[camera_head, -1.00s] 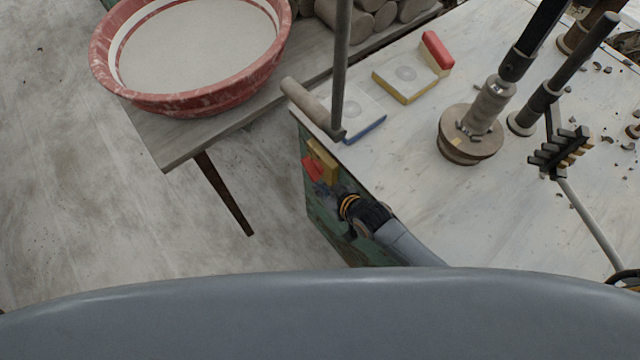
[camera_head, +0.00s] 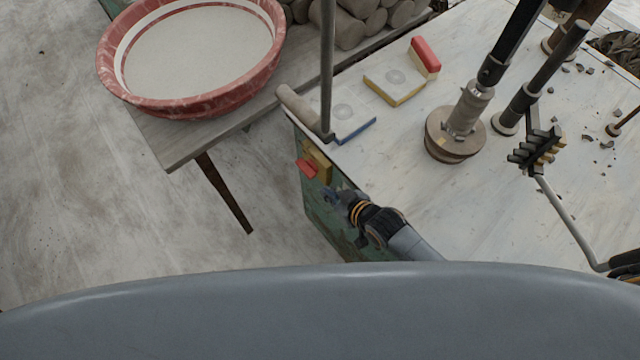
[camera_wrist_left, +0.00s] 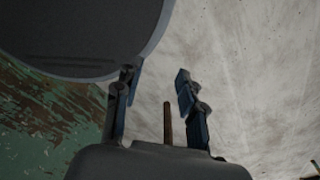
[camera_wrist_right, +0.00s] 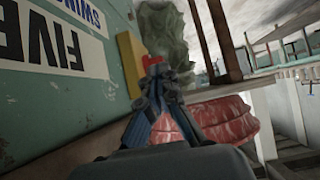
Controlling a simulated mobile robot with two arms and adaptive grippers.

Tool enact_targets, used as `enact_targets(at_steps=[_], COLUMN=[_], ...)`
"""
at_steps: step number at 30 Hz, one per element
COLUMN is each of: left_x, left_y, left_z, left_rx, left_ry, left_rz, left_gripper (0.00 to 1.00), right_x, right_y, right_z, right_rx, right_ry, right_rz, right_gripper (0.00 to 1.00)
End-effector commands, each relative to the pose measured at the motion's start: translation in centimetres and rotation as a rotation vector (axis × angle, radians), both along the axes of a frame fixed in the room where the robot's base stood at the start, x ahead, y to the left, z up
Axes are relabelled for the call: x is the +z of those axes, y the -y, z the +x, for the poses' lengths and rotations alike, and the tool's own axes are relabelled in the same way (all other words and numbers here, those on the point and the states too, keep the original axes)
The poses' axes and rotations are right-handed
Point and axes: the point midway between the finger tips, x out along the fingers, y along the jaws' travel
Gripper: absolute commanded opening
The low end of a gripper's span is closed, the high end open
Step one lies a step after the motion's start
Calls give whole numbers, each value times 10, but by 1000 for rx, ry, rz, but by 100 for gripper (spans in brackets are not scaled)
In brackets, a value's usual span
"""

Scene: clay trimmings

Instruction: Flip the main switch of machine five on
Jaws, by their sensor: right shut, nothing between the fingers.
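The red switch lever (camera_head: 307,169) sits on a yellow plate (camera_head: 321,164) on the green side of the machine (camera_head: 322,212). In the right wrist view, the green panel bears a sign (camera_wrist_right: 70,42) reading "FIVE"; the red lever (camera_wrist_right: 152,60) shows just beyond my fingertips, beside the yellow plate (camera_wrist_right: 130,62). I cannot tell whether it is on or off. My right gripper (camera_head: 330,195) is shut and empty, a little below and right of the lever in the head view, apart from it. My left gripper (camera_wrist_left: 158,88) is open and empty beside a peeling green panel.
A red-rimmed basin (camera_head: 190,108) stands on a wooden bench (camera_head: 180,150) left of the machine. The white tabletop (camera_head: 400,180) carries a wheel head (camera_head: 455,135), upright rods and coloured blocks. A grey post (camera_head: 327,70) rises at its corner. The floor at left is clear.

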Motion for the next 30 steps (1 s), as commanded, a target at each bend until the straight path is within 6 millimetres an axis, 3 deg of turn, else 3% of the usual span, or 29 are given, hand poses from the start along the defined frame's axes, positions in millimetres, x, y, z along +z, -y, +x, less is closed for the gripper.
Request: enact_targets(at_steps=[3, 9, 22, 28, 30], left_x=[-4, -6, -6, 4, 14], left_y=[0, 0, 0, -4, -3], left_z=[-1, 6, 6, 3, 3], left_rx=[0, 0, 0, 0, 0], left_ry=[-1, 6, 8, 4, 5], left_rz=[0, 1, 0, 4, 4], left_gripper=[40, 40, 40, 0, 0], right_x=[6, 14, 18, 28, 38], right_y=[16, 32, 37, 37, 37], right_z=[-22, -44, -51, -50, -50], right_rx=[1, -1, -1, -1, -1], right_ry=[1, 1, 1, 1, 1], right_rz=[0, 0, 0, 0, 0], right_gripper=[0, 0, 0, 0, 0])
